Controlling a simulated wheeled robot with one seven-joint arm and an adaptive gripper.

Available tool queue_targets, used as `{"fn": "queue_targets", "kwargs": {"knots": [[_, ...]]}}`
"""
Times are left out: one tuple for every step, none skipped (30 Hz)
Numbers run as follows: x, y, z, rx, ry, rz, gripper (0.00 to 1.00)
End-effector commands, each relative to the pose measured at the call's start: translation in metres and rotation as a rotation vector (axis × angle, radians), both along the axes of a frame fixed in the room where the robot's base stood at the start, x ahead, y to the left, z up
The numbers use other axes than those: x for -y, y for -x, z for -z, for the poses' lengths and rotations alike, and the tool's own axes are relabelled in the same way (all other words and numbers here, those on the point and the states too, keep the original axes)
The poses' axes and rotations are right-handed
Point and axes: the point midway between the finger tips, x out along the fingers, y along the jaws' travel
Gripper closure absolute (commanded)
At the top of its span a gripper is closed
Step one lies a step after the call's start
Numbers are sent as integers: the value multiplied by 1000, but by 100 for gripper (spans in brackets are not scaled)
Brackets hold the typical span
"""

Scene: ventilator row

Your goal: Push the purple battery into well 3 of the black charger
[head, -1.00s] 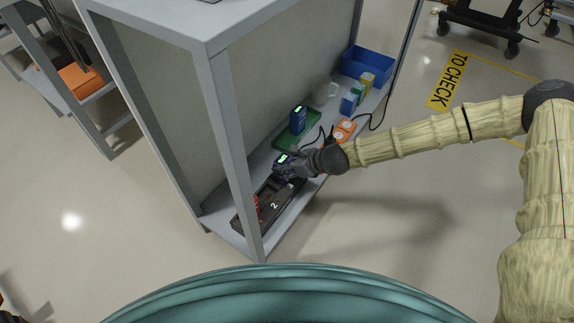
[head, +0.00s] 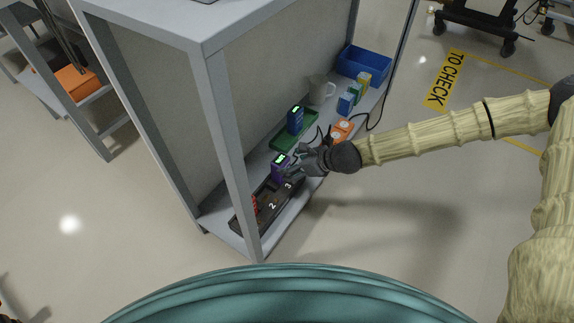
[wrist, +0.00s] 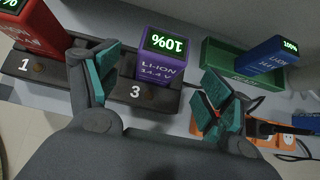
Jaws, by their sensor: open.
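The purple battery (head: 280,166) stands upright at well 3 of the black charger (head: 267,209). In the wrist view the purple battery (wrist: 158,62) has a lit green display reading 10%, and the "3" on the charger (wrist: 155,97) is just in front of it. I cannot tell how deep it sits. My gripper (head: 296,163) is open beside the battery. In the wrist view my gripper (wrist: 161,68) has one finger on each side of the battery, with visible gaps. A red battery (wrist: 38,32) stands at well 1.
A blue battery (wrist: 265,56) reading 100% stands in a green tray (wrist: 222,55) beyond the charger. An orange object (head: 342,130), small boxes, a mug (head: 321,90) and a blue bin (head: 363,66) are farther along the shelf. A grey shelf post (head: 228,150) stands left of the charger.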

Motion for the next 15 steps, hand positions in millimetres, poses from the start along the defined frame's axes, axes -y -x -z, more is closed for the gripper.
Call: {"fn": "queue_targets", "kwargs": {"knots": [[6,4,-8,1,-1,1,20],[9,6,-11,2,-1,1,20],[13,8,-16,3,0,1,20],[16,10,-19,3,0,1,20],[19,13,-22,2,-1,0,20],[22,16,-26,1,0,1,20],[25,18,-29,1,-1,1,20],[27,19,-32,1,-1,1,20],[29,21,-35,1,0,1,20],[31,22,-37,2,-1,0,20],[33,23,-39,2,-1,0,20],[35,25,-41,2,0,0,20],[37,26,-42,2,0,0,20],[38,27,-43,2,0,0,20],[39,28,-45,1,0,-1,20]]}}
